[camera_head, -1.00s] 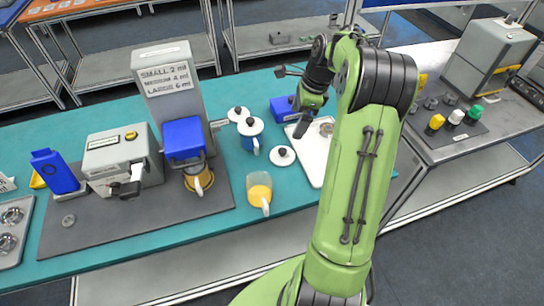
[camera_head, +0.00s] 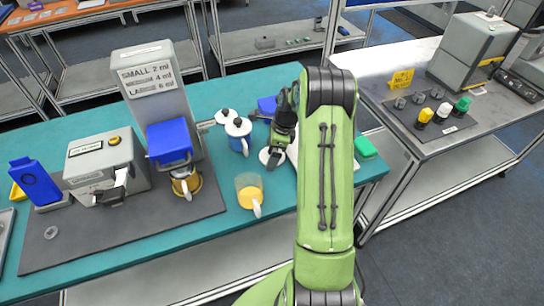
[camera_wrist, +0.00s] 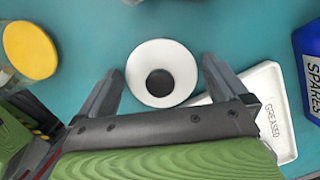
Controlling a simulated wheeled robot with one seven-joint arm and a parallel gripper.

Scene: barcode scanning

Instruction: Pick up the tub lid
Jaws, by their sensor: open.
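The tub lid (camera_head: 265,158) is a white disc with a black knob, lying flat on the teal table beside the white tray. In the wrist view the tub lid (camera_wrist: 137,68) shows whole, knob up. My gripper (camera_wrist: 161,73) is open and empty, with one finger on each side of the lid in that view. In the head view my gripper (camera_head: 275,155) is over the lid and partly hides it. The exact height of the fingers above the table cannot be told.
A white tray (camera_wrist: 270,85) marked GREASED lies right of the lid, with a blue SPARES box (camera_wrist: 312,65) beyond. A jug with yellow contents (camera_head: 248,195) stands in front left. A blue-and-white lidded mug (camera_head: 238,143) and another white lid (camera_head: 227,117) are behind left.

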